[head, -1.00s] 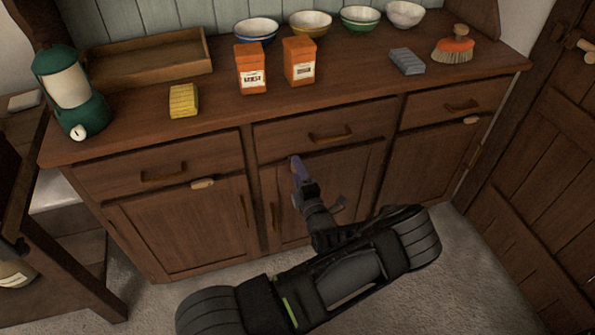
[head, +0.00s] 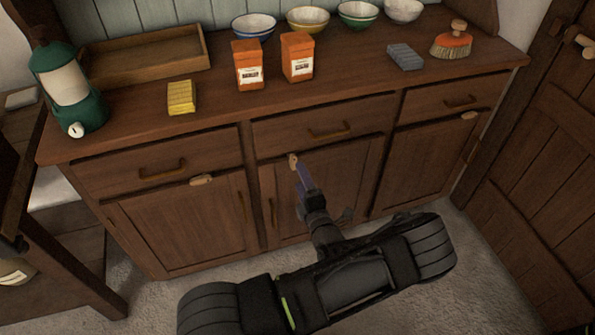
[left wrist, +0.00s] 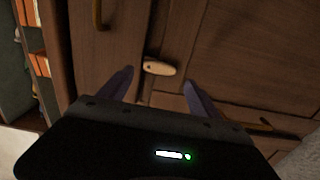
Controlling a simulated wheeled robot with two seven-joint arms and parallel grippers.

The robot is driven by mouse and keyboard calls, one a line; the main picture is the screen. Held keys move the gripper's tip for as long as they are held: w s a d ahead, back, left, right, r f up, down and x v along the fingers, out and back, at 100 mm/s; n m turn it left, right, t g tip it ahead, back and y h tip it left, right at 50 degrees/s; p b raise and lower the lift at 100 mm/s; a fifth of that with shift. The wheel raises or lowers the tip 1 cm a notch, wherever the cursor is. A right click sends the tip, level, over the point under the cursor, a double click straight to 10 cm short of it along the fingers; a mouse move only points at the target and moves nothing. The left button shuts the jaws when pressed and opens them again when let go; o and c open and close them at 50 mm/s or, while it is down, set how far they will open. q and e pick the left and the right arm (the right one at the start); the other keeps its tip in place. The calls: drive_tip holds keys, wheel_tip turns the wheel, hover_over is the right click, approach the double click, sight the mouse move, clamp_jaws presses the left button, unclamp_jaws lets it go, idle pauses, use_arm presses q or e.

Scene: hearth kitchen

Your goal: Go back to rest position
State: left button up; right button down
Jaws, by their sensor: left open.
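My left gripper (head: 302,185) is in front of the middle cupboard door, under the middle drawer. It is open and empty, and its two purple fingers show apart in the left wrist view (left wrist: 159,77). A small wooden latch (head: 293,161) sits at the top of that door, just beyond the fingertips. In the left wrist view the latch (left wrist: 158,67) lies crosswise between the finger directions, with no finger seen to grip it. My right gripper is out of view.
A wooden stand (head: 75,270) is at left, a door (head: 540,180) at right.

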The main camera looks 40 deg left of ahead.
use_arm(q)
drive_tip(key=shift+v, duration=1.25)
